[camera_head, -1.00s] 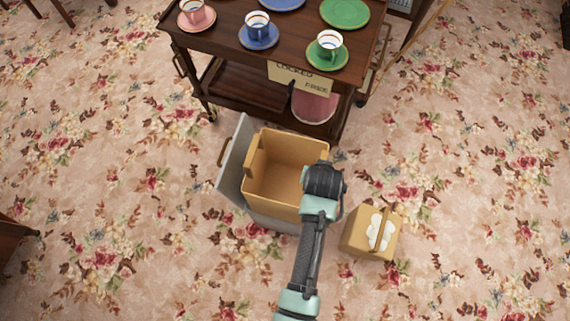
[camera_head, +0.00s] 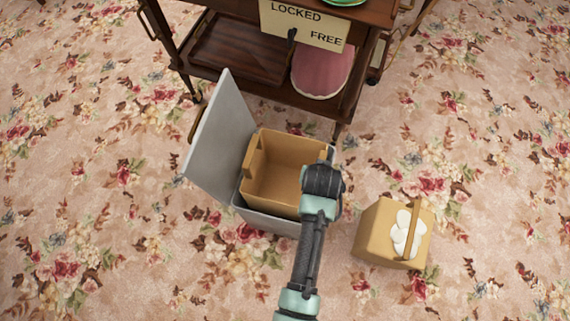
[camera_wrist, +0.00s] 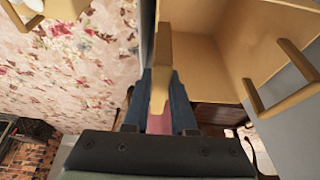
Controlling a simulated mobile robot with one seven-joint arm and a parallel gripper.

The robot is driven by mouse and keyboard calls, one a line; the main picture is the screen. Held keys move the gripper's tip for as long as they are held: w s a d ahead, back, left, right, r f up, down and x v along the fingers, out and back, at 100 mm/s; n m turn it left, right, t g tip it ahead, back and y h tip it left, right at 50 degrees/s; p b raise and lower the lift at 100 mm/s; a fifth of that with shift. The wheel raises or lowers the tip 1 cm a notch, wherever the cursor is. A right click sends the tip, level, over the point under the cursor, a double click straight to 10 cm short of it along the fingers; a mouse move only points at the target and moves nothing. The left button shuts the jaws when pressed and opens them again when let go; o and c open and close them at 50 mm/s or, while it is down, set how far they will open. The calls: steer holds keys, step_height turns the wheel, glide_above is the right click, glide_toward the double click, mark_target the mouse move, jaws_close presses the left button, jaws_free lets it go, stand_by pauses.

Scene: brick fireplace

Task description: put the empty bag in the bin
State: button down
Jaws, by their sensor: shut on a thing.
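The empty bag (camera_head: 283,163) is an open tan box with upright handles. It sits at the mouth of the grey bin (camera_head: 268,222), at least partly inside its rim; how deep it is and whether it touches the bottom I cannot tell. The bin's lid (camera_head: 222,140) stands open on the left. My gripper (camera_head: 328,162) is at the bag's right side. In the wrist view my gripper (camera_wrist: 162,105) is shut on one bag handle (camera_wrist: 162,62); the opposite handle (camera_wrist: 282,80) is free. The bag's inside (camera_wrist: 215,60) shows bare.
Another tan bag (camera_head: 378,232) holding white round things stands on the floor right of the bin. A dark wooden trolley (camera_head: 235,60) with a LOCKED/FREE sign (camera_head: 305,25) and a pink cushion-like thing (camera_head: 322,70) stands behind. Flowered carpet is clear at left.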

step_height(320, 180, down, 14)
steer(key=b, duration=0.7)
steer(key=shift+f+b, duration=0.15)
steer(key=shift+b, duration=0.15)
steer(key=shift+f+b, duration=0.3)
steer(key=shift+f, duration=0.25)
steer(key=c, duration=1)
jaws_free()
